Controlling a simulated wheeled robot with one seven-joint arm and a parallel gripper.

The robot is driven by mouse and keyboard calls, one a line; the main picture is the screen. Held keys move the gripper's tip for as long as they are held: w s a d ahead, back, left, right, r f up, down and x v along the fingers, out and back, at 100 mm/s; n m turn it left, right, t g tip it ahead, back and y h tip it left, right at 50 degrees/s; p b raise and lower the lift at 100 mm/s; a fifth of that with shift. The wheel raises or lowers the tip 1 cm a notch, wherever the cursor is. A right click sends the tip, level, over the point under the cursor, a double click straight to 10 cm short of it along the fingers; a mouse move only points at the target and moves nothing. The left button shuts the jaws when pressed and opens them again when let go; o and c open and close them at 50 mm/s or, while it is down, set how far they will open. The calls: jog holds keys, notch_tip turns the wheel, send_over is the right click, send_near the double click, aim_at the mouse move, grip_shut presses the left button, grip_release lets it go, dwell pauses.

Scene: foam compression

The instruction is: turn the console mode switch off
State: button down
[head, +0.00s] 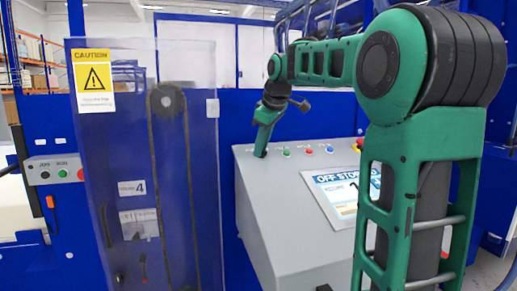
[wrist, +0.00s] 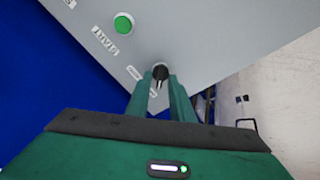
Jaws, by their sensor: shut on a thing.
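The mode switch (wrist: 160,71) is a small black knob on the grey console (wrist: 215,35), near the console's edge in the wrist view. My gripper (wrist: 161,82) has its two green fingers on either side of the knob, shut on it. In the head view my gripper (head: 261,152) points down at the left end of the console's top, and its fingers hide the switch there. The console screen (head: 342,190) reads "OFF STOPPED" in part; my arm covers its right side.
A green button (wrist: 123,23) labelled START sits beside the switch. More coloured buttons, such as a red one (head: 309,151), line the console's top. A clear guard panel with a yellow caution sign (head: 93,78) stands at left. A button box (head: 56,170) is at far left.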

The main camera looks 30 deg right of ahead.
jog(key=c, duration=1.9)
grip_release()
jog(key=shift+r, duration=0.1)
jog(key=v, duration=1)
jog(key=shift+r, duration=0.3)
jog(key=shift+s, duration=0.15)
